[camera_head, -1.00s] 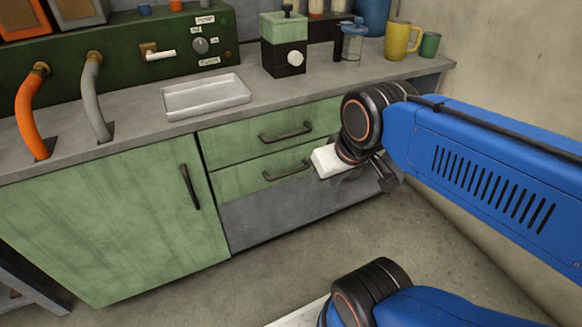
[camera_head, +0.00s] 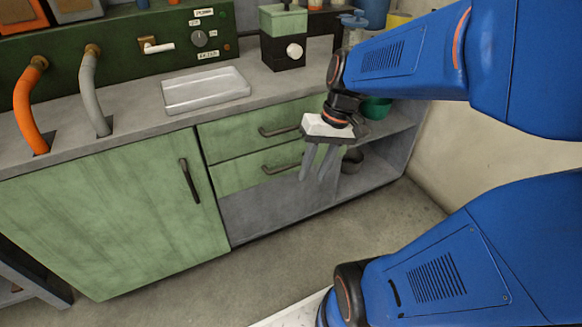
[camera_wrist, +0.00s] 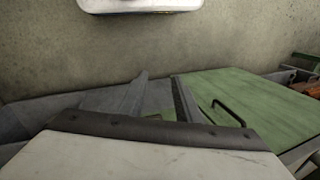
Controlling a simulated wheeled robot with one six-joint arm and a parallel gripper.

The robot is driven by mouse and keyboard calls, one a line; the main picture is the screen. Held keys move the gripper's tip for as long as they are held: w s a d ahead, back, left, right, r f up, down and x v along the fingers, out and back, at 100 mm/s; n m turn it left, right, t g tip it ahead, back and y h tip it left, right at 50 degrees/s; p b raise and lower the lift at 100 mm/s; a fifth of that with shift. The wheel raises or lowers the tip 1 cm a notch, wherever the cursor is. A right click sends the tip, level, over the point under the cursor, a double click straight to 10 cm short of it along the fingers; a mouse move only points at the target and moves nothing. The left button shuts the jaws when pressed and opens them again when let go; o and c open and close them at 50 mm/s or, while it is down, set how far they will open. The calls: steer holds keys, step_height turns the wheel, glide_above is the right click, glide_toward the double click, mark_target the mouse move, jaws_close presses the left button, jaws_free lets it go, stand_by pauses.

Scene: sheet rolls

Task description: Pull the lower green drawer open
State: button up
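The lower green drawer (camera_head: 238,176) is shut, set under the upper green drawer (camera_head: 232,140) below the counter. Its dark bar handle (camera_head: 281,168) shows at its right part in the head view. My gripper (camera_head: 315,177) points down in front of the drawer's right end, just right of the handle. Its two grey fingers are apart with nothing between them. I cannot tell whether a finger touches the handle. My gripper hides the right end of the drawer. In the wrist view the pale gripper housing fills the bottom, and a green front with a dark handle (camera_wrist: 228,112) shows beyond.
A green cupboard door (camera_head: 100,215) with an upright handle is shut at the left. An open shelf (camera_head: 385,165) at the right holds a green bowl (camera_head: 376,108) and a dark pot (camera_head: 352,160). A white tray (camera_head: 206,91) lies on the counter. The floor in front is clear.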

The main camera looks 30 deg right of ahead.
steer(key=w+d+f+m+g+y, duration=0.1)
steer(key=w+d+f+m+y, duration=0.15)
steer(key=w+y, duration=0.2)
steer(key=m+t+y, duration=0.6)
steer(key=y, duration=0.1)
glide_toward(296, 166)
steer(key=shift+n, duration=0.25)
steer(key=x, duration=1.2)
jaws_close()
